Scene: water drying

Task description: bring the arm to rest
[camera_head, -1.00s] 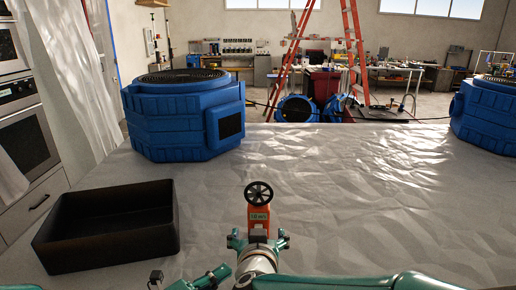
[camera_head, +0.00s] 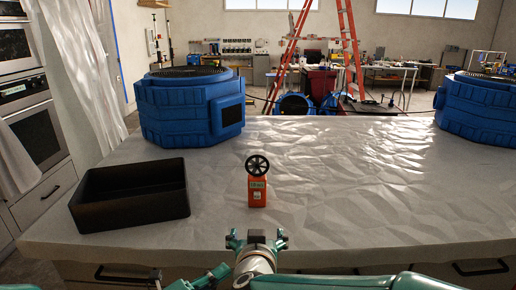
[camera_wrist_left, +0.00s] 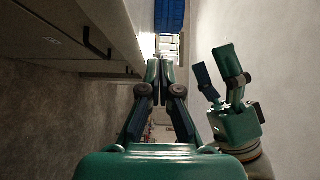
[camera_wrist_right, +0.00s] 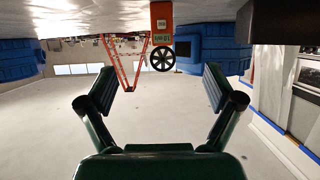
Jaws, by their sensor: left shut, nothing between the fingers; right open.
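An orange anemometer (camera_head: 257,190) with a black fan wheel on top stands upright on the covered table (camera_head: 330,190). It also shows upside down at the top of the right wrist view (camera_wrist_right: 162,22). My right gripper (camera_head: 257,239) is open and empty, in front of the table's near edge and apart from the anemometer. Its spread fingers show in the right wrist view (camera_wrist_right: 157,80). My left gripper (camera_head: 222,270) is low, left of the right one. The left wrist view shows its fingers (camera_wrist_left: 160,70) closed together with nothing between them; the open right gripper (camera_wrist_left: 225,70) is beside it.
A black open tray (camera_head: 130,196) sits on the table's left part. Blue air movers stand at the back left (camera_head: 190,105) and right (camera_head: 480,108). Drawers with dark handles (camera_head: 480,268) lie below the near edge. The table's middle right is clear.

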